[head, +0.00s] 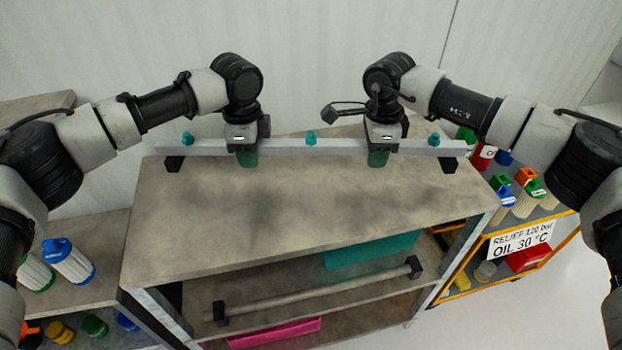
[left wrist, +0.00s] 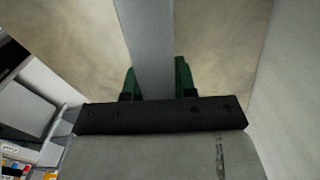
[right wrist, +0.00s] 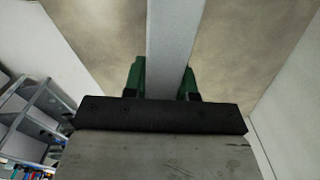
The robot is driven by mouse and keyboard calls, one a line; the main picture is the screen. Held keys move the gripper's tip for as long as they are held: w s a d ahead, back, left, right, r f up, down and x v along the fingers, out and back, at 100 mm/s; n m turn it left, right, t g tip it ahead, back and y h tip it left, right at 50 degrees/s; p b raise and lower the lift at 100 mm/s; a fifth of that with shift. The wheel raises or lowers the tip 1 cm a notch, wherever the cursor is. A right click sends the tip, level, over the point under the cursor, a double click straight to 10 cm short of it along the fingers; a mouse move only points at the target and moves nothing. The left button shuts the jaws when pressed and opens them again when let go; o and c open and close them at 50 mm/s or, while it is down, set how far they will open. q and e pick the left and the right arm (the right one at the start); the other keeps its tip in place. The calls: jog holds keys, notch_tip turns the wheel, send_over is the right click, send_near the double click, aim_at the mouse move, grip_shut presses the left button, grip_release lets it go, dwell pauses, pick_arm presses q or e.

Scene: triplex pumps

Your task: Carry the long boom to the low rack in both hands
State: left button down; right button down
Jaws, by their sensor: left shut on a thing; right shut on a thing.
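The long boom (head: 312,146) is a straight grey bar with several small teal fittings on top. It lies level along the back of the grey tabletop (head: 285,205), its ends at two black blocks (head: 173,164) (head: 448,165); whether it touches them I cannot tell. My left gripper (head: 246,158) is shut on the boom left of its middle, and my right gripper (head: 378,158) right of it. In both wrist views the boom (left wrist: 147,45) (right wrist: 173,45) runs between the green fingers. A lower shelf holds a rod (head: 320,294) with black end blocks, possibly the low rack.
A teal box (head: 372,250) and a pink box (head: 275,333) sit under the tabletop. A yellow-framed rack with a sign (head: 520,239) is at right. The tabletop in front of the boom is clear.

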aim_at(254, 179)
pick_arm(q)
jog(key=shift+f, duration=0.1)
